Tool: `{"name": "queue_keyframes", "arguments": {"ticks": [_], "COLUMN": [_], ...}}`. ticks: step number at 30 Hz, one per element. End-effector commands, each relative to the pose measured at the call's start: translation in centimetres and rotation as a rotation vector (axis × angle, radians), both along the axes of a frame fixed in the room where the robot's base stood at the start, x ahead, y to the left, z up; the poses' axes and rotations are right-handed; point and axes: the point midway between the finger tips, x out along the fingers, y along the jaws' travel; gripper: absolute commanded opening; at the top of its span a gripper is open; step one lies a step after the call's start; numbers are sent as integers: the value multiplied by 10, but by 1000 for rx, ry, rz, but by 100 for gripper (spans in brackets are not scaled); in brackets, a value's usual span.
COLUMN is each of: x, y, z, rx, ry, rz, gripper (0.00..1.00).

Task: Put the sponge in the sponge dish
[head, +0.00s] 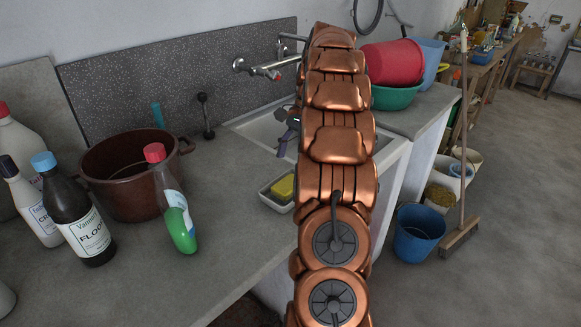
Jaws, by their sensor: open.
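A yellow sponge (284,187) appears to lie in a small white sponge dish (271,203) on the grey counter, in front of the sink. My copper arm hides the right end of both. My gripper (284,148) shows only in part, left of my arm and over the near left edge of the sink. It is open, and it is apart from the sponge, which shows farther down in the picture. The rest of the gripper is hidden behind the arm.
A red-capped bottle of green liquid (178,215), a brown pot (123,184) and several other bottles stand on the left of the counter. A white sink (262,127) with a tap (268,71) is behind. Red (392,62) and green (393,97) tubs stand right of the arm.

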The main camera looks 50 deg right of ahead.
Motion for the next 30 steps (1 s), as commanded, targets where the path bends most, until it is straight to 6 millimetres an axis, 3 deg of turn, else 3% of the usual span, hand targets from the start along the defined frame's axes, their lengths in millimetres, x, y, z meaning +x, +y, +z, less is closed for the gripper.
{"name": "queue_keyframes", "arguments": {"ticks": [7,20,25,30], "x": [1,1,6,10], "y": [-8,-9,21,78], "z": [22,28,36,47], "rx": [-1,-1,-10,-32], "ry": [-1,-1,-10,-34], "rz": [0,5,79,228], "gripper": [70,70,70,70]}}
